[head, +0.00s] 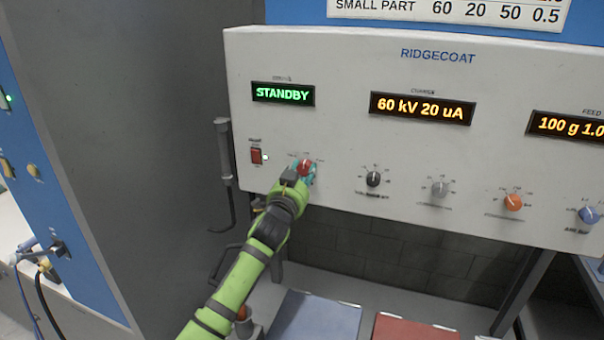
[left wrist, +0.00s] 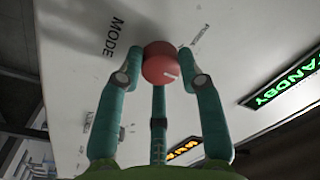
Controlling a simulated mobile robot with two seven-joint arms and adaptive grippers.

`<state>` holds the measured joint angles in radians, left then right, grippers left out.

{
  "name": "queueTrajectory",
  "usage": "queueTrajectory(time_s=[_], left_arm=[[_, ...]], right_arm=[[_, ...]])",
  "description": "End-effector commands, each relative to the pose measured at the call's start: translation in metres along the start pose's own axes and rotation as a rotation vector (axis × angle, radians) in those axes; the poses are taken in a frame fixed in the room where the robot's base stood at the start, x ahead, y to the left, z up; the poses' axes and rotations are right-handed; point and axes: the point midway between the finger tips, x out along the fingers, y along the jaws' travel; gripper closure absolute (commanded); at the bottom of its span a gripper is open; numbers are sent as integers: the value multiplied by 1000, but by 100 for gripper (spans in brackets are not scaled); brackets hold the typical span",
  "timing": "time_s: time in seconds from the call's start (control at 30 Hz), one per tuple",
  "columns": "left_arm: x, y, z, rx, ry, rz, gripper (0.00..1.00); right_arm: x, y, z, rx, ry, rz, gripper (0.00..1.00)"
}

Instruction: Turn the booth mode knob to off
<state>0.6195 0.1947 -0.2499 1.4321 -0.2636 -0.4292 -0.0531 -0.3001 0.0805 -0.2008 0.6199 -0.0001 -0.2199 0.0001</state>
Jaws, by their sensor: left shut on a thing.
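The booth mode knob is the red knob (head: 304,167) on the lower left of the RIDGECOAT panel (head: 340,140). In the left wrist view the red knob (left wrist: 161,63) shows a white pointer mark, with the word MODE printed to its left. My left gripper (head: 307,175) is at the knob, with teal fingers around it. In the left wrist view the fingers of my left gripper (left wrist: 163,75) close on the knob's sides, and a third finger is below it. The green display (head: 283,94) reads STANDBY. The labels around the knob are too small to read fully. My right gripper is not in view.
A red rocker switch (head: 256,156) sits left of the knob. Black (head: 373,179), grey (head: 439,189), orange (head: 513,202) and blue (head: 588,214) knobs line the panel to the right. A grey cabinet wall (head: 130,120) stands at the left. Blue (head: 315,318) and red (head: 412,328) surfaces lie below.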

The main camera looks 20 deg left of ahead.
Motion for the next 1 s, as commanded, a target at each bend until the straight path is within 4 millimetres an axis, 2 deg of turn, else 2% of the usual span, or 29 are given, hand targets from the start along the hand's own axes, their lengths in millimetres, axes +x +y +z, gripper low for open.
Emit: queueTrajectory(time_s=[0.1,0.13,0.17,0.2,0.53,0.67,0.77,1.0], left_arm=[[1,-4,-6,0,13,-7,95],[1,-4,-6,-1,13,-7,59],[1,-4,-6,-1,13,-7,47],[1,-4,-6,-1,13,-7,39],[0,-1,-2,-1,5,-3,39],[-7,-1,-1,-1,3,-2,39],[-19,-1,-1,-1,4,-2,39],[-64,-1,-1,0,5,-2,39]], right_arm=[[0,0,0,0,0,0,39],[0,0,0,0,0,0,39],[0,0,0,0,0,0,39],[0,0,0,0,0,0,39],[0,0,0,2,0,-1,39],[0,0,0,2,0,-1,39],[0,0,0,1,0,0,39],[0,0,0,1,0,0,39]])
